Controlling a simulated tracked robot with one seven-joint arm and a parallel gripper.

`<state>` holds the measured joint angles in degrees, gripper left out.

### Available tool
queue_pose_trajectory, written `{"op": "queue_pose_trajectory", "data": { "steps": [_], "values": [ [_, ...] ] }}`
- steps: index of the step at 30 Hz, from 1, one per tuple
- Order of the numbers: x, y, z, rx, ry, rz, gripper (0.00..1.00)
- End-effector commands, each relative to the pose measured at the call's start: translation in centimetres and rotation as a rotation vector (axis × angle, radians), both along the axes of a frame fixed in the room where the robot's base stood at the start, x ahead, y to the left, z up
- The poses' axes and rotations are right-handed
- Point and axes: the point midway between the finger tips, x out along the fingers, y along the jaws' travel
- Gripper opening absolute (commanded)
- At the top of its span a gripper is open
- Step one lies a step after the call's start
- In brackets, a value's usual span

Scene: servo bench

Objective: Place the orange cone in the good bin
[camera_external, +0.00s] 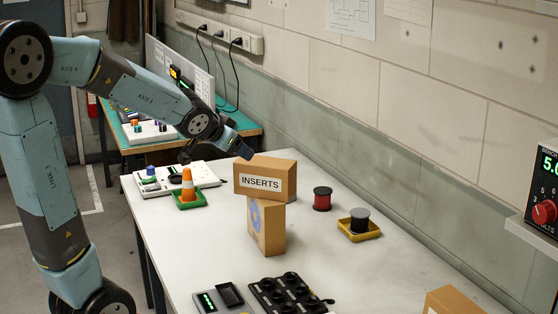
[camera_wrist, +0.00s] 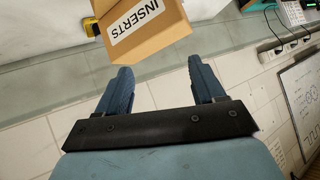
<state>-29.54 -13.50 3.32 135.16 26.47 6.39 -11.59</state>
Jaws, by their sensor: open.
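The orange cone (camera_external: 187,182) with a white band stands upright in a small green tray (camera_external: 188,201) at the far left of the white bench. No label marks any bin as good; a yellow tray (camera_external: 358,233) holds a grey spool. My gripper (camera_external: 243,152) is at the upper left of the cardboard INSERTS box (camera_external: 265,180), right of and above the cone. In the wrist view my gripper (camera_wrist: 159,70) has its two fingers apart with nothing gripped. The INSERTS box (camera_wrist: 140,28) lies just beyond the fingertips; whether they touch it I cannot tell. The cone is not recognisable there.
The INSERTS box rests on another carton (camera_external: 266,228). A white panel (camera_external: 205,177) with knobs lies beside the green tray. A red-black spool (camera_external: 322,199), a black holder (camera_external: 290,294) and a grey device (camera_external: 219,298) are on the bench. The right middle is clear.

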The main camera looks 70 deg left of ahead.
Motion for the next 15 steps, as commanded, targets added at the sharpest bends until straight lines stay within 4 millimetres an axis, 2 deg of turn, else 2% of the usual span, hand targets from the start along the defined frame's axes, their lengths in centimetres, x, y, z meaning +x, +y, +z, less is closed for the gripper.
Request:
{"op": "queue_pose_trajectory", "data": {
  "steps": [1,8,12,15],
  "values": [
    [-0.5,-2.5,0.7,-0.015,0.011,-0.021,0.68],
    [-4.7,-12.7,1.4,-0.115,0.113,-0.115,0.68],
    [-8.5,-18.5,1.3,-0.183,0.186,-0.199,0.68],
    [-11.4,-22.0,1.1,-0.227,0.238,-0.266,0.68]
  ]
}}
